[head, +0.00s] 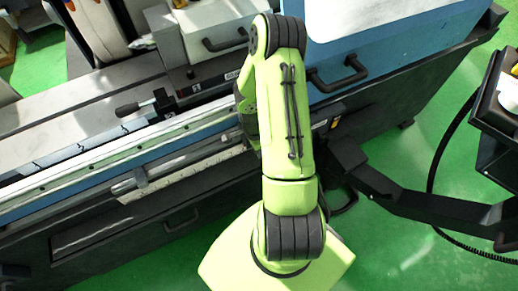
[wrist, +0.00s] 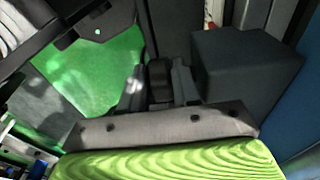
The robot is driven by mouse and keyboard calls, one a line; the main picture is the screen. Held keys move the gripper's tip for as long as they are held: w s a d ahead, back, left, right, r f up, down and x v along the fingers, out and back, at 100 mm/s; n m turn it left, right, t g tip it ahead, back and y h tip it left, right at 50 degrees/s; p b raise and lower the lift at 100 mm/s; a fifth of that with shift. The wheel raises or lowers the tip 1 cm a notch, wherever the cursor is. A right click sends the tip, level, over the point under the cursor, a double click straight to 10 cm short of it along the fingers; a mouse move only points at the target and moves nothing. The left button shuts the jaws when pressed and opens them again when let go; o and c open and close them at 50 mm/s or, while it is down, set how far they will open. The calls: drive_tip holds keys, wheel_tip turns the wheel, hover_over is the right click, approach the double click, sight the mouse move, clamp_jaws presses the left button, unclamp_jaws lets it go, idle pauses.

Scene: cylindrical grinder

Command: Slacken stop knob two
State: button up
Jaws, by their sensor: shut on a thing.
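In the wrist view a dark, blocky knob (wrist: 160,74) sits between the two grey fingers of my gripper (wrist: 159,92). The fingers are closed on its sides. I take it for stop knob two, but I can see no number or marking on it. In the head view my green arm covers the gripper and the knob at the front of the grinder (head: 100,185), so neither shows there. How far the knob is turned cannot be told.
A dark box (wrist: 245,70) stands close right of the fingers in the wrist view. In the head view, a black-handled lever (head: 137,107) is left of my arm, and a blue cover (head: 385,55) with a black handle is right.

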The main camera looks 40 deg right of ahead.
drive_tip(key=h+b, duration=0.1)
drive_tip(key=b, duration=0.1)
drive_tip(key=f+h+b, duration=0.1)
drive_tip(key=shift+w+a+g+h+b, duration=0.2)
drive_tip(key=shift+g+h+b, duration=0.1)
drive_tip(key=shift+h+b, duration=0.1)
drive_tip(key=h+b, duration=0.1)
drive_tip(key=b, duration=0.2)
drive_tip(key=g+h+b, duration=0.1)
drive_tip(key=h+b, duration=0.1)
drive_tip(key=b, duration=0.1)
drive_tip(key=shift+a+f+h, duration=0.2)
drive_tip(key=shift+f+h, duration=0.1)
drive_tip(key=h+b, duration=0.2)
drive_tip(key=b, duration=0.1)
drive_tip(key=g+h+b, duration=0.1)
drive_tip(key=b, duration=0.2)
drive_tip(key=shift+a+f+h+b, duration=0.15)
drive_tip(key=shift+f+h+b, duration=0.05)
drive_tip(key=shift+h+b, duration=0.2)
drive_tip(key=shift+g+h+b, duration=0.3)
drive_tip(key=shift+h+b, duration=0.4)
drive_tip(key=shift+b, duration=0.4)
drive_tip(key=shift+s+r, duration=0.1)
drive_tip(key=o, duration=0.7)
drive_tip(key=shift+r, duration=0.1)
